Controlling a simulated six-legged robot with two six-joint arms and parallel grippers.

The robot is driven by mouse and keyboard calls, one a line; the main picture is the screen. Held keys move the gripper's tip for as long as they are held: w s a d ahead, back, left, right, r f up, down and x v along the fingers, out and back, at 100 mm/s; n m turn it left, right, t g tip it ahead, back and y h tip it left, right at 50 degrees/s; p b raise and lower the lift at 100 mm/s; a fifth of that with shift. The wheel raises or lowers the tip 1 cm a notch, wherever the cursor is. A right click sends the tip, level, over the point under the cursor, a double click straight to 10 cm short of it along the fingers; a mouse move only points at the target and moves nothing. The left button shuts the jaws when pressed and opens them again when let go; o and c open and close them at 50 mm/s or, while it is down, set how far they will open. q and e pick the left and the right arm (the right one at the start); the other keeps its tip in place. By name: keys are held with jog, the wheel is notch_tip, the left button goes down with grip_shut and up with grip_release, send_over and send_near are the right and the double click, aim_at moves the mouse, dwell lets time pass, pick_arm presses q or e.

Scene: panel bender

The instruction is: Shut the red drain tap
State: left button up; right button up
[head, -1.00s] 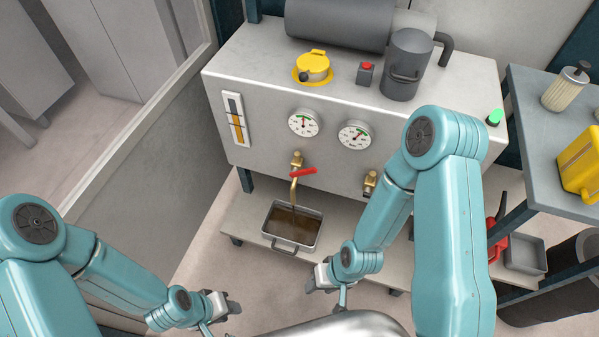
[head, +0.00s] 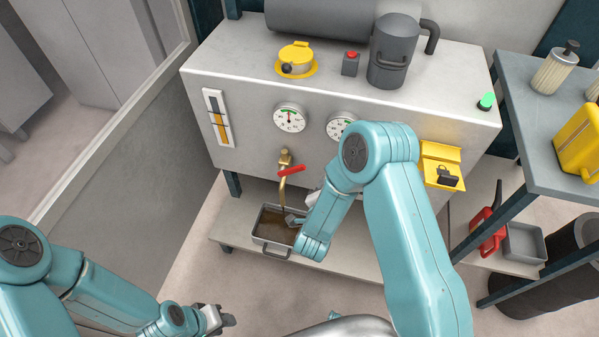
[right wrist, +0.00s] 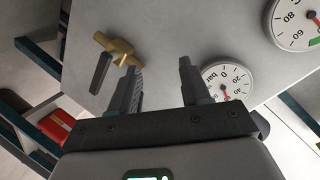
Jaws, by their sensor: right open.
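The red tap lever (head: 291,170) sits on a brass drain tap (head: 285,156) on the front of the grey tank. It lies crosswise, tilted up to the right. A thin brown stream runs from the spout into a metal drain pan (head: 272,252) holding brown liquid. That view shows a brass tap with a dark handle (right wrist: 113,52). My left gripper (head: 217,319) hangs low, away from the tap.
Two gauges (head: 290,118) are above the tap; the right one is partly hidden by my arm. A yellow box (head: 442,165) sticks out on the tank's right. A side table (head: 530,140) stands at the right, with a red can (head: 487,232) below.

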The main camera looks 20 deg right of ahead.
jog(key=w+a+f+m+t+h+b, duration=0.1)
jog(key=a+f+m+t+h+b, duration=0.15)
jog(key=a+b, duration=0.3)
jog(key=n+t+y+b, duration=0.1)
jog(key=n+b, duration=0.1)
send_near(298, 170)
jog(key=b+x, duration=0.1)
jog(key=x, duration=1.1)
jog(key=shift+w+d, duration=0.15)
jog(key=shift+w, duration=0.05)
pick_arm(q)
notch_tip(298, 170, down, 12)
jog(key=shift+r, duration=0.25)
pick_arm(e)
jog(key=shift+c, duration=0.3)
jog(key=shift+f, duration=0.1)
grip_shut()
